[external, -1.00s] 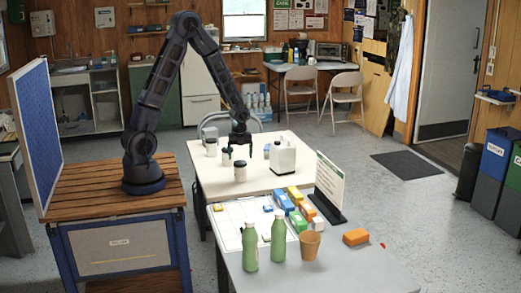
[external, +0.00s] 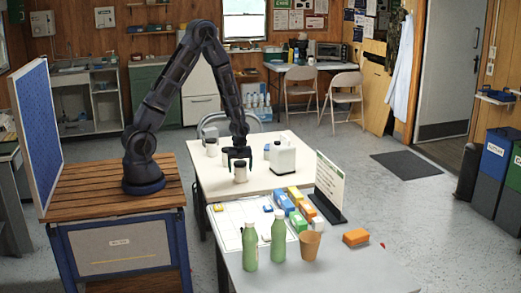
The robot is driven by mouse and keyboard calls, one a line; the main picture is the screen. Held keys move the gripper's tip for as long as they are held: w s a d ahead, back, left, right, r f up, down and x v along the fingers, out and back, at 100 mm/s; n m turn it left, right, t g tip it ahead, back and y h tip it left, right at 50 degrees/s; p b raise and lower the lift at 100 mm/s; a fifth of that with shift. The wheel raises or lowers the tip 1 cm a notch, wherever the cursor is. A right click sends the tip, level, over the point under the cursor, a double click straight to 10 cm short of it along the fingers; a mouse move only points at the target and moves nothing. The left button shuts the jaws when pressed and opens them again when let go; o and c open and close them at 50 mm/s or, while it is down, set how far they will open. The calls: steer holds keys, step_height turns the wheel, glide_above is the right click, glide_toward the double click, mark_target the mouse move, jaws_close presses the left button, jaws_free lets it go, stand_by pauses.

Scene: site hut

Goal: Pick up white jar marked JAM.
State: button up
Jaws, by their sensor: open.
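Several white jars with dark lids stand on the cream table (external: 213,183). One jar (external: 240,173) is at the near side, just in front of my gripper in the picture. The labels are too small to read, so I cannot tell which one is marked JAM. My gripper (external: 237,160) is open and points down, low over the table. It partly hides what is behind it, and I cannot tell whether a jar is between its fingers.
The nearer table holds green bottles (external: 250,246), a tan cup (external: 310,245), coloured blocks (external: 296,221) and a sign (external: 329,188).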

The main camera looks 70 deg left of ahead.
steer(key=c, duration=1.2)
steer(key=shift+r, duration=0.1)
steer(key=shift+c, duration=0.3)
